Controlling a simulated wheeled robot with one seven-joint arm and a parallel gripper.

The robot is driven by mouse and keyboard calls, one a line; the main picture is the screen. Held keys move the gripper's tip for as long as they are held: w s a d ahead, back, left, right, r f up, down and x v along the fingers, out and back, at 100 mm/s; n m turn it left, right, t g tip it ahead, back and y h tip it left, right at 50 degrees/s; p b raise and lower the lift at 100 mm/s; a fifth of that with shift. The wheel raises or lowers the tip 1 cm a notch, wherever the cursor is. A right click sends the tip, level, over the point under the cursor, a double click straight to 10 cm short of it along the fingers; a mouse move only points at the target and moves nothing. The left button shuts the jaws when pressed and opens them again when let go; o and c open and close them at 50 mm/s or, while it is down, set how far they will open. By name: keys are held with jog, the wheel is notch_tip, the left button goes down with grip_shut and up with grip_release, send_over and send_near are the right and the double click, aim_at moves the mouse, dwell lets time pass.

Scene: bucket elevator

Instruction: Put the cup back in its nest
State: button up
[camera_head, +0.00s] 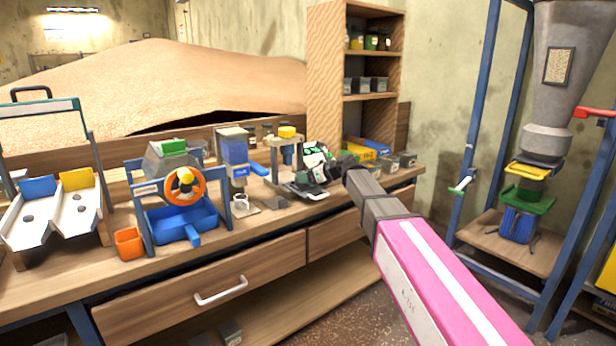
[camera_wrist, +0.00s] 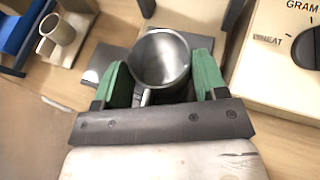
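A metal cup (camera_wrist: 160,62) with a handle on its near side sits between the green fingers of my gripper (camera_wrist: 165,80) in the wrist view. Both fingers press against its sides, and I look down into its open, seemingly empty mouth. In the head view my arm reaches over the bench, and its dark end hides most of my gripper; the cup is not clear there. A pale holder with a round tube (camera_wrist: 62,30) stands at the upper left of the wrist view. I cannot tell which part is the nest.
A beige panel with a dark dial (camera_wrist: 308,48) and the words WHEAT and GRAM lies close to the right of my gripper.

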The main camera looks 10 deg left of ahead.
jog(key=shift+o, duration=1.2)
jog(key=shift+r, duration=0.2)
jog(key=v, duration=1.2)
jog(key=s+d+f+n+g+h, duration=0.1)
jog(key=s+d+f+n+h, duration=0.2)
jog(key=d+f+n, duration=0.5)
jog(key=s+d+f+n+h, duration=0.1)
jog(key=s+d+f+h, duration=0.2)
jog(key=d+f, duration=0.7)
jog(key=s+d+f+n+g+h, duration=0.1)
jog(key=s+d+f+n+h, duration=0.2)
jog(key=s+d+f+n, duration=0.3)
jog(key=s+d+f+n+g+h, duration=0.2)
jog(key=s+d+f+n, duration=0.4)
jog(key=s+d+f, duration=0.3)
notch_tip(320, 180, down, 4)
jog(key=shift+d+r+n+h, duration=0.1)
jog(key=shift+d+n+h, duration=0.15)
jog(key=shift+h, duration=0.65)
